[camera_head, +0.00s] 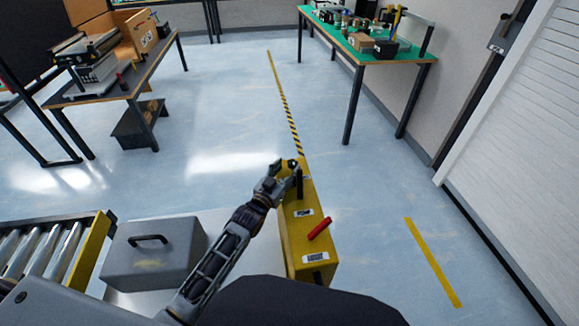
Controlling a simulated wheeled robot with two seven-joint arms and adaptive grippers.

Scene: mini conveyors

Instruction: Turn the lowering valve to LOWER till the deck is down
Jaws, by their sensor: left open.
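A yellow pump unit (294,243) stands upright in the lower middle, with a red lever (320,228) tilted on its top face and two small white labels too small to read surely. A dark upright handle (299,184) shows at its far end. I cannot tell for sure which is the lowering valve. My left gripper (291,168) is open at that far end, close beside the dark handle; whether it touches is unclear. The pale deck (210,225) lies left of the unit, partly hidden by my left arm. My right gripper is out of view.
A grey case (160,262) with a dark handle sits on the deck. A yellow-sided roller conveyor (88,262) is at its left. Workbenches stand at back left (150,62) and back right (395,57). The floor right of the yellow unit is clear.

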